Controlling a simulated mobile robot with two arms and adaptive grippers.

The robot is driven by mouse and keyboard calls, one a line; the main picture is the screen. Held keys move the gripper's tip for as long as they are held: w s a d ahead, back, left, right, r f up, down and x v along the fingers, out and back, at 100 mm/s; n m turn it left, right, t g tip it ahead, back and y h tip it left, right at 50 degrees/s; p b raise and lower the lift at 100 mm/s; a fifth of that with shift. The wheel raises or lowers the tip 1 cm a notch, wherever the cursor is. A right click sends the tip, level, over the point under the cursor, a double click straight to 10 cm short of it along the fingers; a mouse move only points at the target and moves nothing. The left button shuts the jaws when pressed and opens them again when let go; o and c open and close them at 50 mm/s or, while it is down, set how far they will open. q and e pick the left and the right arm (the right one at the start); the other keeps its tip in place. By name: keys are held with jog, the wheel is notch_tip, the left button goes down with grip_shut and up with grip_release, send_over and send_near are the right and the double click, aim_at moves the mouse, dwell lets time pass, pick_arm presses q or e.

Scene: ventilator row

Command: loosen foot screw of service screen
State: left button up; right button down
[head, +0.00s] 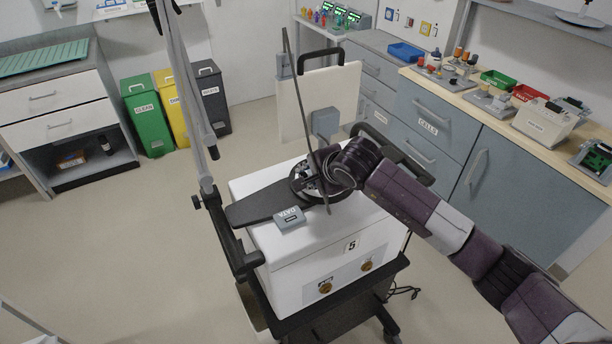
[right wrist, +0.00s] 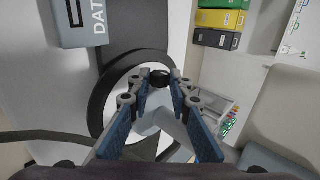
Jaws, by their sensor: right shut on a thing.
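The white ventilator unit marked 5 (head: 320,252) stands on a dark cart. On its top lies a dark flat piece (head: 262,209), which may be the service screen, with a grey DATA box (head: 289,218) at its front edge. Behind it is a black ring (head: 297,190), also in the right wrist view (right wrist: 97,108). My right gripper (head: 312,184) reaches over the ring from the right. In the right wrist view my right gripper (right wrist: 161,75) has its fingertips closed on a small dark round knob (right wrist: 160,79), apparently the foot screw. My left gripper is not in view.
A pale upright panel (head: 335,92) with a black handle stands behind the unit. A thin dark pole (head: 307,100) rises close to my right gripper. A jointed stand (head: 187,85) is at the left. A workbench (head: 425,130) lines the right. Open floor lies left.

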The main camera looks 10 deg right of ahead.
jog(key=shift+w+a+r+g, duration=0.1)
jog(key=shift+r+g, duration=0.05)
jog(key=shift+g, duration=0.15)
jog(key=shift+w+g+h, duration=0.1)
jog(key=shift+g+h, duration=0.5)
jog(key=shift+g, duration=0.3)
jog(key=c, duration=2)
grip_release()
jog(key=shift+c, duration=0.2)
jog(key=shift+r, duration=0.1)
